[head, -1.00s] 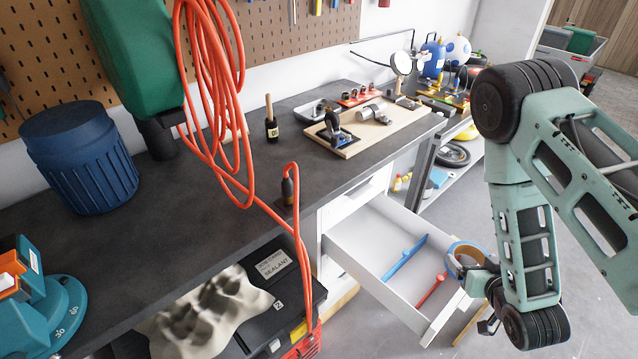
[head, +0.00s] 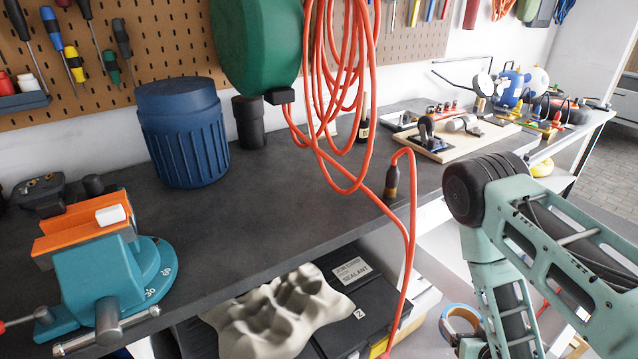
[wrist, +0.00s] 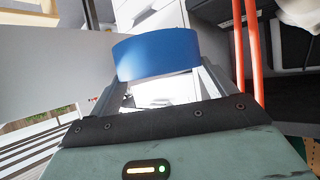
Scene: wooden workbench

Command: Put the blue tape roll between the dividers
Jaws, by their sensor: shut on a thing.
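The blue tape roll (head: 460,319) shows as a ring with a tan inner side at the lower right of the head view. It fills the upper middle of the wrist view (wrist: 155,54) as a blue band. My gripper (wrist: 157,72) is shut on it and holds it in the air. In the head view my arm hides most of the gripper. The open pale drawer (head: 455,268) lies behind and around the roll, largely hidden by my arm. A small bit of red shows beside my arm. The dividers cannot be made out now.
The dark workbench (head: 270,215) runs across the view. It bears a teal vise (head: 105,275), a blue bin (head: 185,135) and a wooden board with a clamp (head: 470,140). An orange cord (head: 410,250) hangs over its front edge. A black case (head: 350,318) sits below.

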